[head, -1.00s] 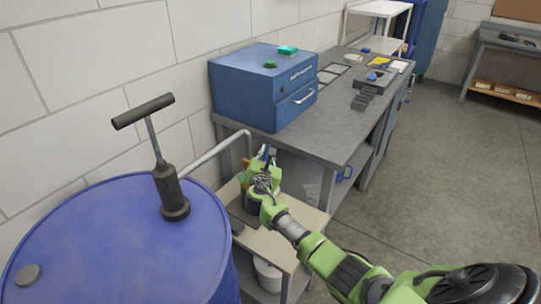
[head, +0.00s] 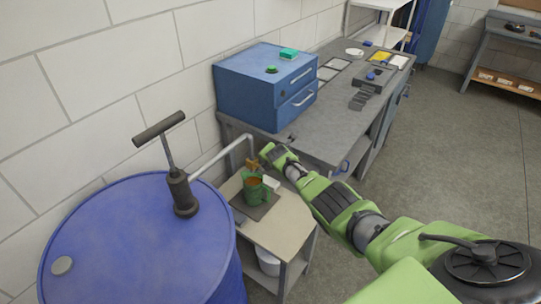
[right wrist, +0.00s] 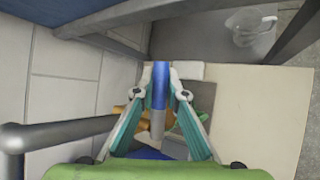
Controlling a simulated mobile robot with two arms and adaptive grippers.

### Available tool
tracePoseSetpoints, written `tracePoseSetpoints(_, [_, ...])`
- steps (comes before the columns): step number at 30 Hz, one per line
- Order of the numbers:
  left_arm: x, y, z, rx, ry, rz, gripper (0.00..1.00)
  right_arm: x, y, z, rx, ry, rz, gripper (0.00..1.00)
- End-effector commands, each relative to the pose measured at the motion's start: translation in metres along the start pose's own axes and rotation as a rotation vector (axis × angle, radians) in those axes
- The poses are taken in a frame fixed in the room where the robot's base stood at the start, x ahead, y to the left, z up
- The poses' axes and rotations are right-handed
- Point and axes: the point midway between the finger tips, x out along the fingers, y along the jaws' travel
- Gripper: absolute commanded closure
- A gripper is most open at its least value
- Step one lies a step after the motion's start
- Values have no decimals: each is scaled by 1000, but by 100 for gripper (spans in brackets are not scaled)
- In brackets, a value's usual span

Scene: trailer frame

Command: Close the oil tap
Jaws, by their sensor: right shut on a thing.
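The oil tap (head: 251,165) is brass-coloured and sits at the end of a grey pipe (head: 222,154) from the barrel pump. A green jug (head: 257,191) with brownish-orange contents stands below it. In the right wrist view, my right gripper (right wrist: 159,88) is shut on a blue bar, which looks like the tap handle (right wrist: 159,85). The orange tap body (right wrist: 128,112) is partly hidden behind the left finger. In the head view the right gripper (head: 267,155) is beside the tap, its fingertips hard to make out. My left gripper is not in view.
A blue barrel (head: 110,235) with a hand pump (head: 181,190) stands at left. The jug is on a small wooden-topped stand (head: 285,232). A grey workbench (head: 330,135) bears a blue cabinet (head: 250,85). A clear jug (right wrist: 250,25) shows below. Open floor lies at right.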

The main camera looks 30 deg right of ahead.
Motion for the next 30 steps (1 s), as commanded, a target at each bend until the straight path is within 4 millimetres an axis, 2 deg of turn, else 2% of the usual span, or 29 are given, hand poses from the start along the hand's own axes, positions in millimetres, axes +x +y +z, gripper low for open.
tracePoseSetpoints(12, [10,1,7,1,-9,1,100,6,-6,-4,69,110,-35,100])
tracePoseSetpoints(28, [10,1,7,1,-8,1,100,6,-6,-5,79,126,-39,100])
tracePoseSetpoints(29, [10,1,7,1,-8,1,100,6,-6,-5,79,125,-39,85])
tracePoseSetpoints(30, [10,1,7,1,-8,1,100,6,-6,-5,79,126,-39,75])
